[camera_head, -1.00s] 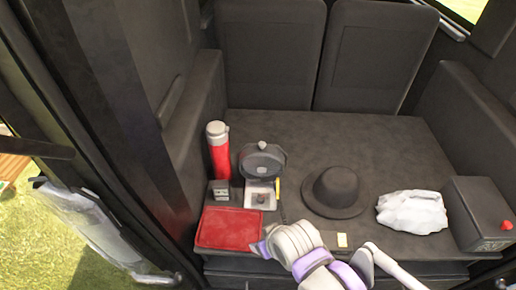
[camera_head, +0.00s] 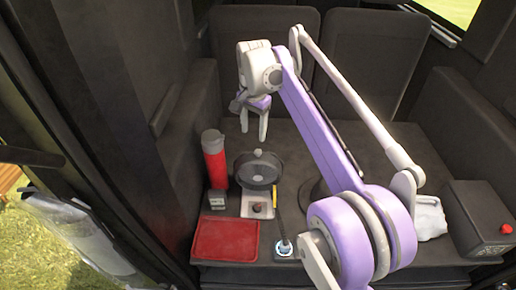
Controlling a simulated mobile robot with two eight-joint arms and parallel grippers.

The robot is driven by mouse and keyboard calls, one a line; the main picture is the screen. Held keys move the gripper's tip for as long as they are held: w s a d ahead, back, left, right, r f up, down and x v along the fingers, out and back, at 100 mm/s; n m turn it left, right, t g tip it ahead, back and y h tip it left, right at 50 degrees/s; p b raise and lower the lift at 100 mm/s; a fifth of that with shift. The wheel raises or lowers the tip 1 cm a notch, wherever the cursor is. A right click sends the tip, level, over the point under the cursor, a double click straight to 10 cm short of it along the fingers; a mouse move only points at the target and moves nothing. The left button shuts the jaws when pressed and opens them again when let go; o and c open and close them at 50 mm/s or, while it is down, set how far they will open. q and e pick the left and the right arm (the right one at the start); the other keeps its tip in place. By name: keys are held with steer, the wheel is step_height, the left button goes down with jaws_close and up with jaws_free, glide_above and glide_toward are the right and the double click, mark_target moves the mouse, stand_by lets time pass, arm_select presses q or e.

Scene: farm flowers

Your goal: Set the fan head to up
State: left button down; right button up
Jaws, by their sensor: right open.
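The fan is a small desk fan with a dark round head (camera_head: 259,172) on a pale square base (camera_head: 257,206) with a dark knob. The head looks tilted, with a small grey piece at its upper rim; I cannot tell its exact angle. My right gripper (camera_head: 254,133) is open and empty, its fingers pointing down just above and behind the fan head. It looks apart from the fan. My left gripper is not in view.
A red flask (camera_head: 214,160) stands left of the fan, with a small dark box (camera_head: 217,200) near it. A red tray (camera_head: 225,240) lies in front. My right arm partly covers a dark hat (camera_head: 309,190) and a white bundle (camera_head: 430,219). A dark box with a red button (camera_head: 480,222) is at right.

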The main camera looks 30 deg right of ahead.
mark_target(258, 151)
steer(key=w+d+f+m, duration=0.1)
steer(key=f, duration=0.2)
steer(key=d+f+b, duration=0.1)
steer(key=f, duration=0.3)
steer(key=w+d+f+m, duration=0.1)
steer(key=f, duration=0.3)
steer(key=shift+w+m+g+b, duration=0.3)
steer(key=shift+w+g+b, duration=0.05)
steer(key=shift+g, duration=0.05)
jaws_close()
stand_by(1.1)
